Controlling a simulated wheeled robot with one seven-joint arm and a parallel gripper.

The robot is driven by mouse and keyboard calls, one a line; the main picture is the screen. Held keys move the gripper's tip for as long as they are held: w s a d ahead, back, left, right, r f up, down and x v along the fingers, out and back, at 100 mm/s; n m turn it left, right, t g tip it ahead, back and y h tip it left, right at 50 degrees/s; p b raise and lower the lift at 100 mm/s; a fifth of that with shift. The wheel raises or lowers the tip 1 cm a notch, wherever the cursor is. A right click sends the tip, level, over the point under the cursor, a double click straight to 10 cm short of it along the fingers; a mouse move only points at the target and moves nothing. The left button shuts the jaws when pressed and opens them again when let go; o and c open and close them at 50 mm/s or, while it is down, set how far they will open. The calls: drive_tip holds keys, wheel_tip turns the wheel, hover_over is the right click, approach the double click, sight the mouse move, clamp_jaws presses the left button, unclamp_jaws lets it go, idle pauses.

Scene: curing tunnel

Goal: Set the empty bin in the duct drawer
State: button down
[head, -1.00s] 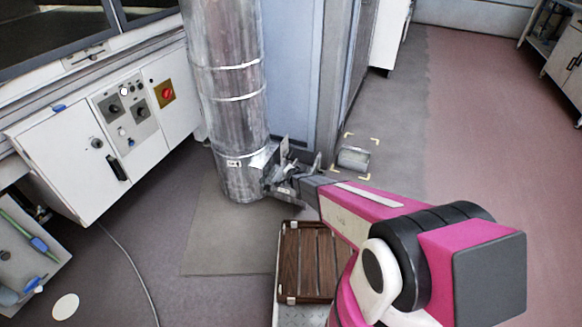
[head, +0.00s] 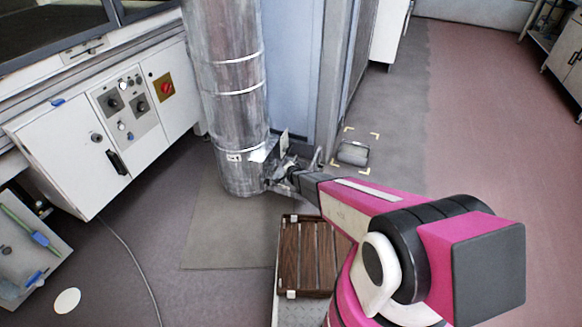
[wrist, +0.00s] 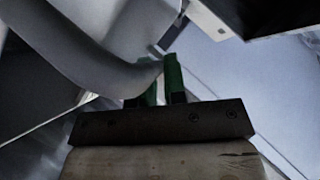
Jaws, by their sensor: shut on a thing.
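The silver duct (head: 232,100) stands upright left of centre in the head view. My gripper (head: 279,180) is at its foot, on its right side, among small metal parts. In the wrist view the green fingertips (wrist: 162,82) are close together at the end of a grey curved bar (wrist: 85,52) and shut on it. I cannot tell whether this bar belongs to the bin or the drawer. A grey, rounded bin-like container (head: 353,153) lies on the floor inside yellow corner marks, right of the duct. The duct drawer cannot be made out clearly behind my gripper.
A brown slatted crate (head: 310,258) sits below my arm. A white control cabinet (head: 75,160) stands on the left, with a cable on the floor before it. A blue-grey panel (head: 292,65) rises behind the duct. The reddish floor (head: 480,130) at right is open.

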drive_tip(key=shift+f, duration=0.55)
drive_tip(key=c, duration=1.1)
unclamp_jaws()
drive_tip(key=shift+r, duration=0.1)
